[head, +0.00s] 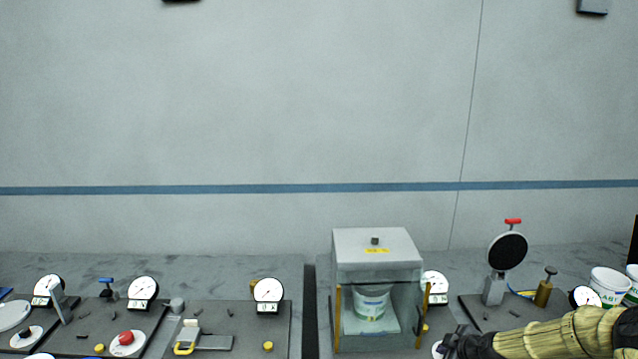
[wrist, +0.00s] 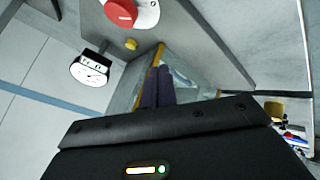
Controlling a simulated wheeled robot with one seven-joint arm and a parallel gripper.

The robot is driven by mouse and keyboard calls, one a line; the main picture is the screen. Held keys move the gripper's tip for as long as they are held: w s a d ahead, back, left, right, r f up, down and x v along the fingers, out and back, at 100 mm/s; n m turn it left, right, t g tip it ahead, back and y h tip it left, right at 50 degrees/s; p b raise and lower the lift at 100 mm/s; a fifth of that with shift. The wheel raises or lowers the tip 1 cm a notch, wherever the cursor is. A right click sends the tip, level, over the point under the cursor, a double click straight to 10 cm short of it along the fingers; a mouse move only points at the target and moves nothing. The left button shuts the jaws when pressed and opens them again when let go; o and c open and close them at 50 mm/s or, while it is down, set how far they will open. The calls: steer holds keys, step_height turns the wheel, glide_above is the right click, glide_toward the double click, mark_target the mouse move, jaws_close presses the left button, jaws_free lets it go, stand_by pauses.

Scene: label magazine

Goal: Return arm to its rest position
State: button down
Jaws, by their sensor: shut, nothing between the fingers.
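My arm, in a yellowish ribbed sleeve, reaches in from the lower right of the head view. My gripper (head: 452,345) is dark and sits at the bottom edge, just right of the glass-fronted box (head: 377,245). In the wrist view my gripper's two dark fingers (wrist: 158,88) lie side by side, shut and empty. The box's glass panel and a yellow edge strip show beyond them. Whether the fingers touch the box I cannot tell. A white tub (head: 370,303) with a green label stands inside the box.
At right stand a round black disc on a post (head: 508,250), a brass cylinder (head: 543,292) and white tubs (head: 609,285). The space above the bench is clear.

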steer(key=s+a+r+m+g, duration=0.2)
steer(key=s+a+r+m, duration=0.1)
steer(key=s, duration=0.5)
steer(key=s+a+r+m+g+h, duration=0.1)
steer(key=s+a+r+m, duration=0.3)
steer(key=s+a, duration=0.4)
steer(key=s+a+r+m+g+h, duration=0.1)
steer(key=s+a+r+m+g, duration=0.2)
steer(key=s+a, duration=0.3)
steer(key=s+m, duration=0.1)
steer(key=s, duration=0.2)
steer(key=shift+r+m, duration=0.3)
steer(key=shift+w, duration=0.1)
steer(key=shift+s, duration=0.2)
steer(key=shift+w+a, duration=0.1)
steer(key=shift+w, duration=0.15)
